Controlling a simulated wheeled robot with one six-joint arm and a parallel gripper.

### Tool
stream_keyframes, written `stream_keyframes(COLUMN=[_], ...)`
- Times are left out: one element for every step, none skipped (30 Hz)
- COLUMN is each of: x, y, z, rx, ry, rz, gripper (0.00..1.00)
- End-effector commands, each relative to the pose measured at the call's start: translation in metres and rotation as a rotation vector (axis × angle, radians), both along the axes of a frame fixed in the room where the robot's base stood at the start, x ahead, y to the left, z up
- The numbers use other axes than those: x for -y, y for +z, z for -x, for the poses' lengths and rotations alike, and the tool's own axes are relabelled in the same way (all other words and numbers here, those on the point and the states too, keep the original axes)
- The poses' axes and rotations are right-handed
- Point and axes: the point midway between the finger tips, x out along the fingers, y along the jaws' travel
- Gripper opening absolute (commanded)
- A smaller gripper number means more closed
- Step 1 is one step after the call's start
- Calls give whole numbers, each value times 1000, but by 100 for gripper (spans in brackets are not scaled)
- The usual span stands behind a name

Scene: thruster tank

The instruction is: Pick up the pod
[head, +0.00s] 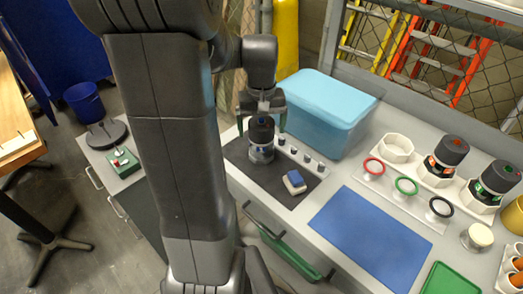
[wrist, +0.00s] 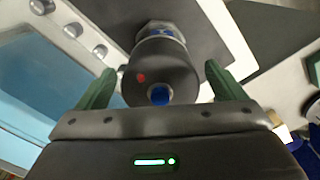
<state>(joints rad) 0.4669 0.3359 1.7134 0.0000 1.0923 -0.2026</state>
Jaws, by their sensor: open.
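The pod (head: 261,153), a dark-capped cylinder with a clear lower body and a blue mark on top, stands upright on a dark mat at the left of the bench. In the wrist view its dark cap (wrist: 163,72) shows a red dot and a blue centre. My gripper (head: 262,112) is open directly above it, pointing down. In the wrist view the green fingers of my gripper (wrist: 159,73) are on either side of the cap, with gaps visible. I cannot tell how far down the fingers reach.
Small knobs (head: 294,149) line the mat beside the pod, and a blue-and-white block (head: 294,181) lies in front. A light-blue box (head: 325,105) stands close behind. Two similar pods, orange-marked (head: 448,152) and green-marked (head: 497,178), stand in white holders at right. A blue mat (head: 370,235) is empty.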

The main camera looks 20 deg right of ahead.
Motion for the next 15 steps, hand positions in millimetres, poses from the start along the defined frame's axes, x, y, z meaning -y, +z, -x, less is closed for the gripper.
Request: stream_keyframes(x=[0,0,0,0,0,0,0,0,0,0,0,0,0,0,0], y=[-9,-12,-16,-19,-21,-23,-23,-24,-24,-24,-23,-23,-23,-23,-23], z=[0,0,0,0,0,0,0,0,0,0,0,0,0,0,0], rx=[-5,-4,-3,-2,-2,-1,-1,-1,0,0,0,0,0,0,0], ry=[0,0,0,0,0,0,0,0,0,0,0,0,0,0,0], rz=[-2,-2,-2,-1,-1,0,0,0,0,0,0,0,0,0,0], gripper=[90,90,90,90,90,90,90,90,90,90,90,90,90,84,76])
